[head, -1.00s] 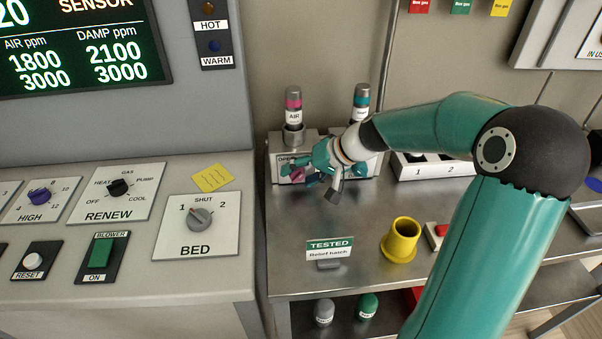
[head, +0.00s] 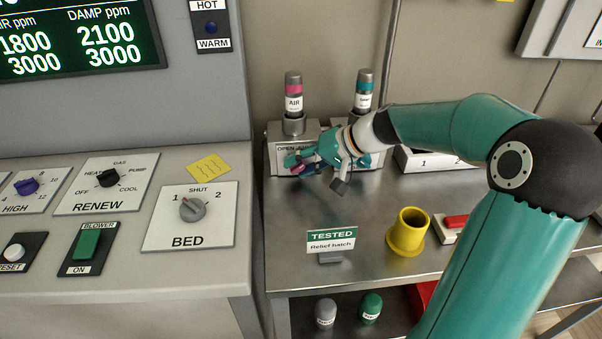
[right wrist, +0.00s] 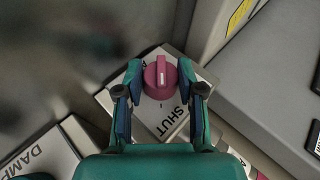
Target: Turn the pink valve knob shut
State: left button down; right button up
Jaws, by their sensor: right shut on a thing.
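The pink valve knob (right wrist: 160,76) sits on a pale plate (right wrist: 172,118) marked SHUT in the right wrist view. A light pointer bar on the knob runs up and down in that picture. My right gripper (right wrist: 160,78) is shut on the knob, one finger at each side. In the head view my right gripper (head: 302,163) is at the front of the box under the AIR cylinder (head: 294,93), and it hides most of the knob. My left gripper is out of view.
A second cylinder (head: 364,91) with a teal band stands to the right. On the steel bench are a TESTED sign (head: 331,241), a yellow cup (head: 407,232) and a red-topped block (head: 452,227). The control console with the BED dial (head: 192,208) is at left.

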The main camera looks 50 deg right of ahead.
jog(key=o, duration=1.1)
jog(key=shift+o, duration=0.2)
jog(key=v, duration=1.2)
jog(key=shift+f, duration=0.1)
